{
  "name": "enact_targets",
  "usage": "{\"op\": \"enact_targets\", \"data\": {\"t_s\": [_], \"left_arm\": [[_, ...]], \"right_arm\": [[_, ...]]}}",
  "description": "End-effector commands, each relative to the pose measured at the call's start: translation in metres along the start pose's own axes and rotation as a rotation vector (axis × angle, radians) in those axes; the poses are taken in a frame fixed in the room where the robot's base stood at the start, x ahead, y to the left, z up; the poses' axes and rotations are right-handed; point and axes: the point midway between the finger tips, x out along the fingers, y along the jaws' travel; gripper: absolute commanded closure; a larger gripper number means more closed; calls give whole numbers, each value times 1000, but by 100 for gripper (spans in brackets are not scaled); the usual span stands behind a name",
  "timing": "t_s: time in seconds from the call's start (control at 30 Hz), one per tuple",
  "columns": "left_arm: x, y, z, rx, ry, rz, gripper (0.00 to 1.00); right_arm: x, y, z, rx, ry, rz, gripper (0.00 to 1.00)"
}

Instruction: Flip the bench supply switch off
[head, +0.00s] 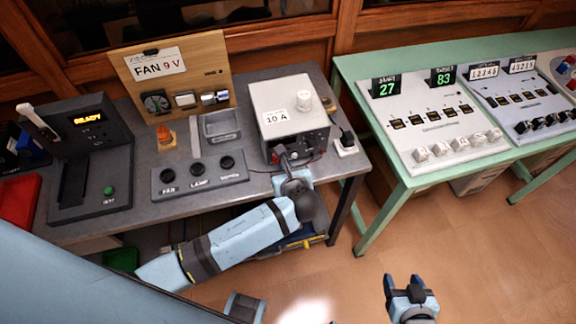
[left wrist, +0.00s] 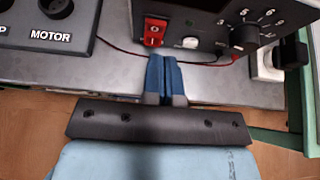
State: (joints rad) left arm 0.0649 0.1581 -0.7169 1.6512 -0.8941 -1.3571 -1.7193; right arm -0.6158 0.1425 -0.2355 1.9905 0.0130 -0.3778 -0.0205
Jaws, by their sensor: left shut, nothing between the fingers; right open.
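The bench supply (head: 285,98) is a pale box marked 10 A with a dark front panel, at the right of the grey bench. In the left wrist view its dark front (left wrist: 208,18) carries a red rocker switch (left wrist: 154,31) with white marks; which way it is tilted is unclear. My left gripper (left wrist: 163,58) is shut and empty, its blue fingertips just below and slightly right of the switch; I cannot tell whether they touch. In the head view my left gripper (head: 283,156) hides the switch. My right gripper (head: 405,282) is open and empty above the floor.
A red cable runs along the front panel. A green table (head: 395,204) with consoles stands to the right.

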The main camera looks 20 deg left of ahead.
Motion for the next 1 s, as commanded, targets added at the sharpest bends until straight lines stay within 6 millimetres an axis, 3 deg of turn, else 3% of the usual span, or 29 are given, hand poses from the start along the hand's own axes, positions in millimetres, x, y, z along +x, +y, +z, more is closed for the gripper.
{"op": "enact_targets", "data": {"t_s": [0.03,0.3,0.5,1.0], "left_arm": [[0,2,3,2,0,2,100],[-64,0,16,-3,0,-2,100],[-90,0,23,-1,0,-1,100],[-96,1,25,1,0,0,100]], "right_arm": [[-4,0,-6,0,2,0,40],[-2,2,-6,-2,8,2,40],[0,-1,-7,6,12,1,40],[0,-1,-3,4,3,0,40]]}}
